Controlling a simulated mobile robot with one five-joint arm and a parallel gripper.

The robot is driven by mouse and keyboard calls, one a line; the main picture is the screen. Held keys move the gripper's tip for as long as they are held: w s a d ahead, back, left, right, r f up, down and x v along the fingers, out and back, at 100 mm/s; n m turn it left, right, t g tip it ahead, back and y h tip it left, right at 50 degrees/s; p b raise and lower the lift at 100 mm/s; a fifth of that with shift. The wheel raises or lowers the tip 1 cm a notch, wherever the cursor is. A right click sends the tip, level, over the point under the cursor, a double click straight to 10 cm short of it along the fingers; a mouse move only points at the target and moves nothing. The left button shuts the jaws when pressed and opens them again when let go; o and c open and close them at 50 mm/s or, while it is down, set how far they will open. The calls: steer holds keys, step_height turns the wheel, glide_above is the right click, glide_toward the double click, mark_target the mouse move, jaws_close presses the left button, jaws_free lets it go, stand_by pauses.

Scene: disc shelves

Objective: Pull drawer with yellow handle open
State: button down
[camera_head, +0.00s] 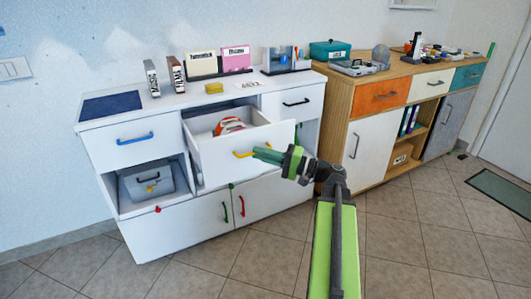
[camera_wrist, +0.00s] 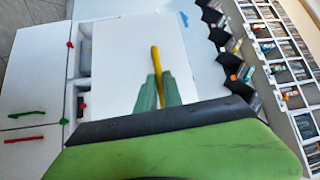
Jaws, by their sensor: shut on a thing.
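The white drawer with the yellow handle (camera_head: 244,154) is in the middle of the white cabinet in the head view. The drawer (camera_head: 215,160) stands pulled out from the cabinet, and a red and white thing (camera_head: 229,125) shows inside it. My gripper (camera_head: 262,153) is at the right part of the yellow handle, its green fingers shut on it. In the wrist view the yellow handle (camera_wrist: 155,60) runs up from between the fingertips of my gripper (camera_wrist: 157,82). The drawer front (camera_wrist: 120,60) fills the middle of that view.
The white cabinet has a blue-handled drawer (camera_head: 135,138) at left and a black-handled drawer (camera_head: 296,102) at right. A grey box (camera_head: 147,182) sits in the open compartment below left. A wooden cabinet (camera_head: 340,110) stands close at right. The tiled floor in front is clear.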

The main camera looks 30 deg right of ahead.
steer(key=shift+s+a, duration=0.2)
steer(key=shift+a, duration=0.35)
steer(key=c, duration=1.5)
jaws_free()
steer(key=shift+d, duration=0.1)
steer(key=b+v, duration=0.2)
steer(key=v, duration=1.5)
steer(key=shift+s+d+r, duration=0.1)
steer(key=shift+s+d, duration=0.05)
steer(key=shift+d, duration=0.05)
